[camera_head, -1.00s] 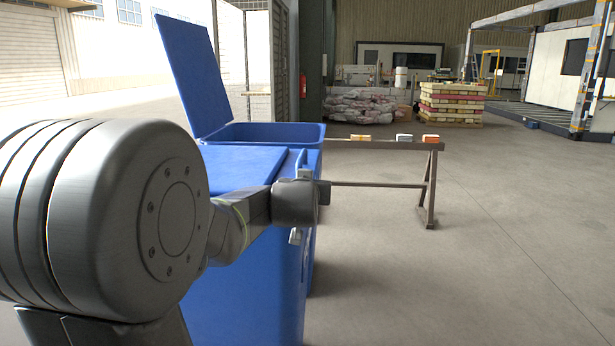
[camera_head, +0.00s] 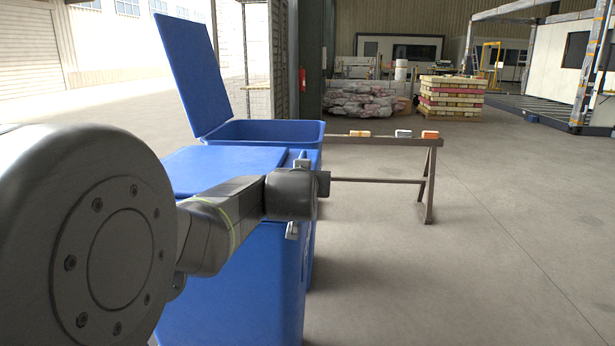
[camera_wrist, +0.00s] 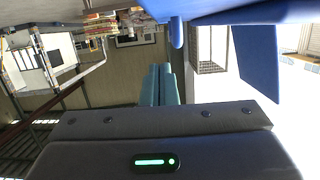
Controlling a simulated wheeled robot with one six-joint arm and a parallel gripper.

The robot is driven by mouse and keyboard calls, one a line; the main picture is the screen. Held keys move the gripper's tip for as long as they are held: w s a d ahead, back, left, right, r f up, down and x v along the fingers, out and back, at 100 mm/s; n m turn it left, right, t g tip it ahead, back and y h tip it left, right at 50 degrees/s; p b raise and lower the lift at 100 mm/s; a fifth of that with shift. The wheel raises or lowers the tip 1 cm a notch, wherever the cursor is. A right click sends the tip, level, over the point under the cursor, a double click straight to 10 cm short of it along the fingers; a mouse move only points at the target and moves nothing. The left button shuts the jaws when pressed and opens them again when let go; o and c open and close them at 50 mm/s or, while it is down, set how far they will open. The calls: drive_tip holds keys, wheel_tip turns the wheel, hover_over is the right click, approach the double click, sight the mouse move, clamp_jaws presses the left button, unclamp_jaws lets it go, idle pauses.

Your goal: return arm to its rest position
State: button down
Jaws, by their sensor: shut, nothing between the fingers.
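My arm reaches across the lower left of the head view. Its big joint is close to the camera, and its wrist is in front of the blue bins. My gripper (camera_wrist: 160,75) shows in the wrist view, with its two teal fingers together and nothing between them. In the head view my gripper's fingers are hard to make out beside the wrist. The front blue bin (camera_head: 235,290) has its lid shut and is partly covered by my arm. The rear blue bin (camera_head: 275,133) stands with its lid (camera_head: 193,75) raised.
A trestle (camera_head: 380,143) stands right of the bins with two orange-yellow blocks (camera_head: 430,134) and a grey one (camera_head: 403,133) on it. Sacks (camera_head: 360,103) and a stacked pallet (camera_head: 450,98) are farther back. The floor at the right (camera_head: 500,240) is free.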

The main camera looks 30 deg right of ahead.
drive_tip(key=v, duration=0.6)
drive_tip(key=shift+w+r+p, duration=0.1)
drive_tip(key=shift+p, duration=0.25)
drive_tip(key=shift+w, duration=0.1)
drive_tip(key=b+x, duration=0.1)
drive_tip(key=x, duration=0.8)
drive_tip(key=shift+d+f+b, duration=0.15)
drive_tip(key=shift+f+b, duration=0.05)
drive_tip(key=shift+b, duration=0.15)
drive_tip(key=shift+w+d+f+b, duration=0.15)
drive_tip(key=shift+f+b, duration=0.2)
drive_tip(key=shift+f, duration=0.25)
drive_tip(key=shift+w+d+f+b, duration=0.1)
drive_tip(key=shift+f+b, duration=0.2)
drive_tip(key=shift+f, duration=0.25)
drive_tip(key=shift+f+b, duration=0.3)
drive_tip(key=shift+f, duration=0.4)
drive_tip(key=shift+a, duration=0.1)
